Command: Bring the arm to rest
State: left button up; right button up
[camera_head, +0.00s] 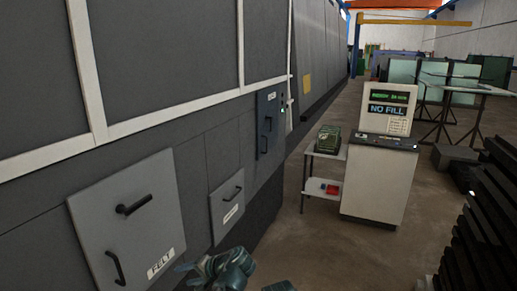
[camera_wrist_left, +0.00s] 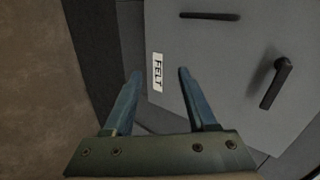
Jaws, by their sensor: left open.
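My left gripper (camera_head: 186,274) is at the bottom edge of the head view, low in front of the machine's side. Its blue fingers stand apart in the left wrist view (camera_wrist_left: 159,76), with nothing between them. The grey panel labelled FELT (camera_head: 128,220) is to its left and has two black handles. This panel also fills the right part of the wrist view (camera_wrist_left: 225,75), with its white label (camera_wrist_left: 157,72) beyond the fingertips. The gripper appears apart from the panel. My right gripper is not in view.
A smaller grey panel (camera_head: 227,205) with a handle and a dark control box (camera_head: 270,123) are on the machine wall. A white console (camera_head: 378,180) stands beside a small shelf (camera_head: 321,187) bearing a green box (camera_head: 328,138). Dark stacked bars (camera_head: 485,225) are at right. Open floor lies between.

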pick_arm(q)
jog(key=s+d+f+g+h+b, duration=0.1)
jog(key=s+d+f+g+h, duration=0.1)
jog(key=s+d+f+h, duration=0.2)
jog(key=s+d+f+g+h+b, duration=0.1)
jog(key=s+d+f+g+h, duration=0.1)
jog(key=s+d+f+h, duration=0.3)
jog(key=s+d+f, duration=0.3)
jog(key=s+d, duration=0.4)
jog(key=s, duration=0.1)
jog(key=shift+d+f+m+b, duration=0.3)
jog(key=shift+f+b, duration=0.1)
